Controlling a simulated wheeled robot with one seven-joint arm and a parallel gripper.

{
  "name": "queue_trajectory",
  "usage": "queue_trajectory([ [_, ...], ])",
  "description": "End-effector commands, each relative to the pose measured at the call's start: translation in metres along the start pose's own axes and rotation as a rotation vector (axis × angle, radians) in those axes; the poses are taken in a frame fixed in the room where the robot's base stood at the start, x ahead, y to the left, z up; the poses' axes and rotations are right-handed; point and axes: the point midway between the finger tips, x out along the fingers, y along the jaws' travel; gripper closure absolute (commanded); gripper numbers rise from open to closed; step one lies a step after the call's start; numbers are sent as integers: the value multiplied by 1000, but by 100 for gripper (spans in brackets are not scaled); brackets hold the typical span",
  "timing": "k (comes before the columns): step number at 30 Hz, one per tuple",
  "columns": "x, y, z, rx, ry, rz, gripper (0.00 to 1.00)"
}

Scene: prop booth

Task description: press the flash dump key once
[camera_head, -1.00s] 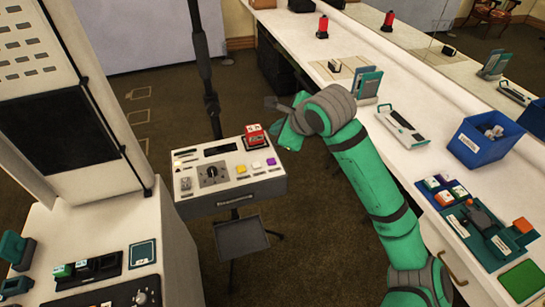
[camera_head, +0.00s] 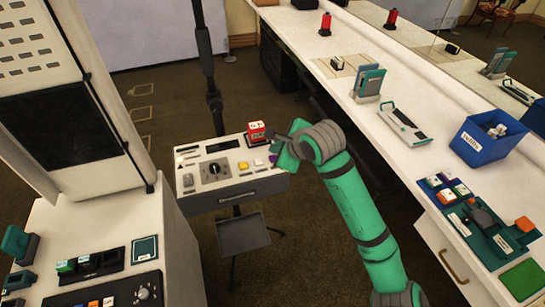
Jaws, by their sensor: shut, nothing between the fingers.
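The control panel (camera_head: 237,188) is a pale box on a stand. It carries a round dial (camera_head: 214,169), a white key, a yellow key (camera_head: 243,166) and a purple key (camera_head: 273,159) in a row. A red block with a white label (camera_head: 257,131) stands at its back right. Labels are too small to read, so I cannot tell which key is the flash dump key. My gripper (camera_head: 277,137) is shut and empty, at the panel's right end beside the red block. My wrist partly covers that end near the purple key; contact cannot be told.
A long white counter (camera_head: 355,115) runs along the right with a blue bin (camera_head: 487,139) and a teal tray of small blocks (camera_head: 470,216). A tall pale cabinet (camera_head: 75,120) stands left of the panel. A dark pole rises behind the panel. Floor shows below.

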Motion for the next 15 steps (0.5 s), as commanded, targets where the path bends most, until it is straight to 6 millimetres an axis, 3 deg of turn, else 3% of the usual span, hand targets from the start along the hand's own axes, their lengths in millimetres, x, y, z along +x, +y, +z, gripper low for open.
queue_trajectory([
  [15, 4, 3, 2, -4, -4, 2, 100],
])
